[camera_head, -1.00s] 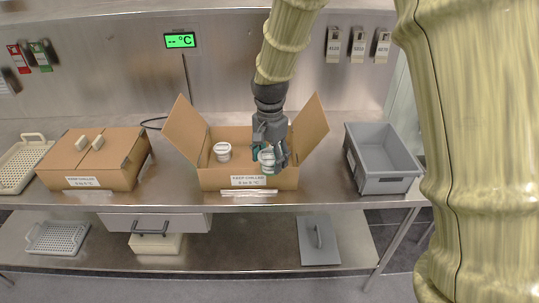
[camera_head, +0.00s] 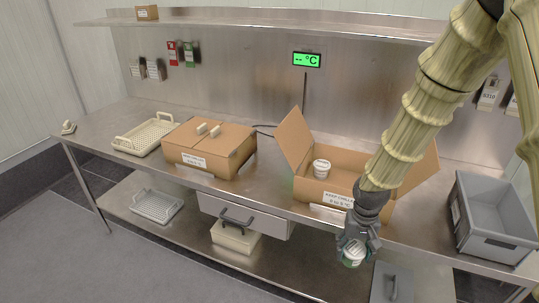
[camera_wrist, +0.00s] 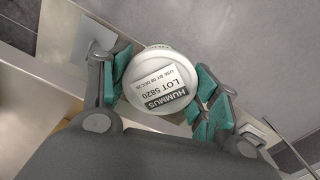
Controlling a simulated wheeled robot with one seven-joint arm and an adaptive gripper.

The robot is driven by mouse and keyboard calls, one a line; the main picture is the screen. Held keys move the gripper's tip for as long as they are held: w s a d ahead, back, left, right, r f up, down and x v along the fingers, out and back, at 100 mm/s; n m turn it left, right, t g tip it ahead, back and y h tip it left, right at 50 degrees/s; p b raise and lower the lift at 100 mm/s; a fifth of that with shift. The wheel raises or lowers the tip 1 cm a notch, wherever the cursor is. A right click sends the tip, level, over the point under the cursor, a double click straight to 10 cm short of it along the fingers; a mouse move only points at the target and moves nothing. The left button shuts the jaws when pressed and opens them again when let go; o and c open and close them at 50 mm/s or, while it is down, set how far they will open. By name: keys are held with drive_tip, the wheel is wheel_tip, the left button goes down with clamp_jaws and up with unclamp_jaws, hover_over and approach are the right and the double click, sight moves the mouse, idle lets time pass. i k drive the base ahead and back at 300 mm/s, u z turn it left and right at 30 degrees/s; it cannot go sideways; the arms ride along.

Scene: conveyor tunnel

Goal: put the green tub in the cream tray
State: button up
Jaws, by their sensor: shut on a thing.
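My gripper (camera_head: 356,243) is shut on the green tub (camera_head: 351,262), which has a white lid and hangs in front of the bench's front edge. In the wrist view the tub (camera_wrist: 150,105) shows its lid from above, with a label reading HUMMUS LOT 5820, between the green finger pads. The cream tray (camera_head: 128,147) has two raised handles and stands on the bench at the left, well apart from my gripper. It looks empty.
An open cardboard box (camera_head: 300,190) holds another white-lidded tub (camera_head: 321,168). A closed cardboard box (camera_head: 205,152) stands between it and the cream tray. A grey crate (camera_head: 490,235) is at the right. A paler tray (camera_head: 157,205) lies on the lower shelf.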

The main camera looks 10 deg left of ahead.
sight(149, 138)
drive_tip(key=u, duration=0.5)
drive_tip(key=k, duration=1.2)
drive_tip(key=u, duration=1.1)
drive_tip(key=i, duration=0.6)
drive_tip(key=u, duration=0.9)
drive_tip(key=i, duration=2.7)
drive_tip(key=z, duration=1.2)
drive_tip(key=i, duration=0.75)
drive_tip(key=z, duration=1.3)
drive_tip(key=i, duration=1.35)
